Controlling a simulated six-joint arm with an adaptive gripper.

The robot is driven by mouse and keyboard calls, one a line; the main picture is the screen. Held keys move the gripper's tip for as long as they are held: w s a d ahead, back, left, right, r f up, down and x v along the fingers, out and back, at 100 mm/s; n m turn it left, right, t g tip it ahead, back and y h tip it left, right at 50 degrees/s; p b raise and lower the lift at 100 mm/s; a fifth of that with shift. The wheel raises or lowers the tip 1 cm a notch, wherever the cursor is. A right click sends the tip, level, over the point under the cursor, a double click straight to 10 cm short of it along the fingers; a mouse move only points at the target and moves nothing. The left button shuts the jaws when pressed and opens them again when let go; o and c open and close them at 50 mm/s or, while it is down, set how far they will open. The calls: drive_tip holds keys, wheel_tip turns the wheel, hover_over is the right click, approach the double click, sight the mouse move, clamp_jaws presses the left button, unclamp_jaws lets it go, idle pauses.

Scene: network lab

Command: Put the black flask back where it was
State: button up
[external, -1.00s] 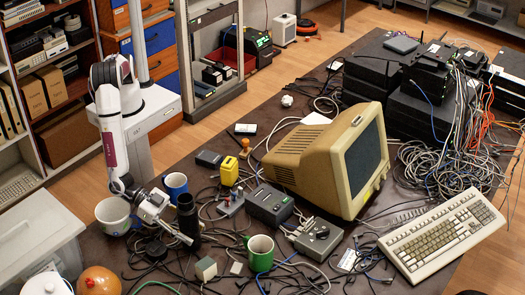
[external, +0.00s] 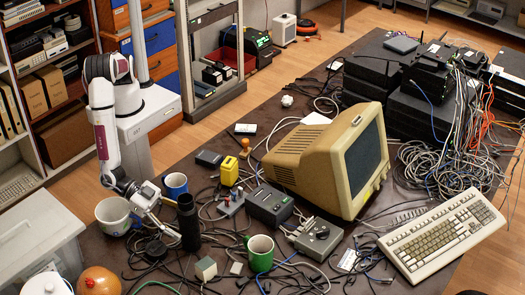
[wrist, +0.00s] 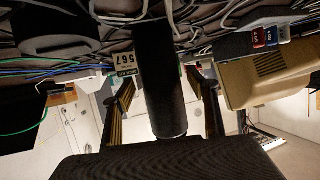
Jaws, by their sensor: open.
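The black flask (external: 188,222) stands upright on the dark table, between the blue mug (external: 175,185) and the green mug (external: 260,253). My gripper (external: 170,213) is just left of the flask in the external view. In the wrist view, which is upside down, the flask (wrist: 163,75) lies in the middle of the picture, between the two spread fingers of my gripper (wrist: 164,88). The fingers are apart, with gaps visible on both sides of the flask. The flask's foot is hard to see among the cables.
A white mug (external: 113,214) stands left of my gripper. Cables cover the table around the flask. A grey box (external: 269,204) and the beige monitor (external: 335,160) stand to the right.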

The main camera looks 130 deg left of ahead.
sight(179, 209)
drive_tip(key=shift+w+r, duration=0.1)
drive_tip(key=shift+r, duration=3.2)
drive_tip(key=shift+w+a+r, duration=0.1)
drive_tip(key=shift+w+r, duration=0.15)
drive_tip(key=shift+r, duration=0.5)
drive_tip(key=s+a+r+m+g+h, duration=0.1)
drive_tip(key=s+a+r+h, duration=0.3)
drive_tip(key=r, duration=0.6)
drive_tip(key=s+a+r+m+g+h, duration=0.25)
drive_tip(key=s+a+r, duration=0.2)
drive_tip(key=r, duration=0.65)
drive_tip(key=s+a+g+y, duration=0.1)
drive_tip(key=s+a, duration=0.5)
drive_tip(key=s, duration=0.4)
drive_tip(key=s+a+f+g+y, duration=0.1)
drive_tip(key=s+a, duration=0.5)
drive_tip(key=s, duration=0.4)
drive_tip(key=s+a+g+y, duration=0.1)
drive_tip(key=s+a+g, duration=0.1)
drive_tip(key=s+a, duration=0.5)
drive_tip(key=s, duration=0.4)
drive_tip(key=shift+f, duration=0.4)
